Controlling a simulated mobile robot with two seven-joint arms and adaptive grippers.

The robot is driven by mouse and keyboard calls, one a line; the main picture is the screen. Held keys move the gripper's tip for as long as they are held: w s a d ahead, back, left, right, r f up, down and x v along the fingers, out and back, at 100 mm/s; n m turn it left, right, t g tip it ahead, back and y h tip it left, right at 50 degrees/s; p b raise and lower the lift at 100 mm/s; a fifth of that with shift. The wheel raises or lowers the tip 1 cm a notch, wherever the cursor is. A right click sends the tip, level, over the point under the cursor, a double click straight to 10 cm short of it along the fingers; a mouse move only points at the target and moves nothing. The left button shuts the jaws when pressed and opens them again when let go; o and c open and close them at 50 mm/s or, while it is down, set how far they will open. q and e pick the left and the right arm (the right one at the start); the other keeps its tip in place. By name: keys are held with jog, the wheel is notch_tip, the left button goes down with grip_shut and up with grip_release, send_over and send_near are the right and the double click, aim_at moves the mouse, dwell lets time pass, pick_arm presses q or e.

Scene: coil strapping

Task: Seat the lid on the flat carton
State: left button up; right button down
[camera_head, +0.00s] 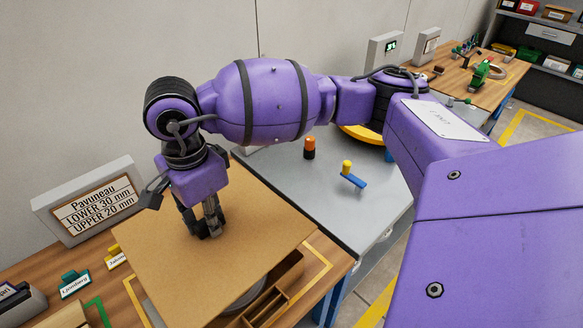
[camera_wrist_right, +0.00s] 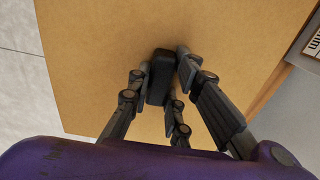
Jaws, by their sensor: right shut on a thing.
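The lid is a wide flat tan board (camera_head: 185,270), and it fills much of the right wrist view (camera_wrist_right: 95,60). My right gripper (camera_head: 208,230) is shut on the dark block-shaped handle (camera_wrist_right: 160,80) at the lid's middle. The flat carton (camera_head: 288,275) lies under the lid. Its front right part shows open past the lid's edge, with brown dividers and part of a grey round coil (camera_head: 245,298) inside. The lid is offset toward the back left of it and looks raised; the exact gap is unclear. The rest of the carton is hidden. My left gripper is not in view.
A sign (camera_head: 92,203) stands behind the lid at left, close to its edge. Small labelled holders (camera_head: 75,283) stand on the wooden bench. A grey table (camera_head: 345,210) at right carries an orange-black cylinder (camera_head: 309,147) and a blue-yellow tool (camera_head: 351,176).

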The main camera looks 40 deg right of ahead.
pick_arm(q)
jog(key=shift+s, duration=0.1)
pick_arm(e)
jog(key=shift+r, duration=0.15)
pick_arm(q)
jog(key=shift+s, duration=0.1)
pick_arm(e)
jog(key=shift+f+b, duration=0.5)
jog(key=shift+f, duration=0.45)
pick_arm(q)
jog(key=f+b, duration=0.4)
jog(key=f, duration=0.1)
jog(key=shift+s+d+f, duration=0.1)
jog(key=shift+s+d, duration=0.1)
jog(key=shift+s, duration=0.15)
pick_arm(e)
notch_tip(320, 180, down, 7)
jog(key=shift+f, duration=0.1)
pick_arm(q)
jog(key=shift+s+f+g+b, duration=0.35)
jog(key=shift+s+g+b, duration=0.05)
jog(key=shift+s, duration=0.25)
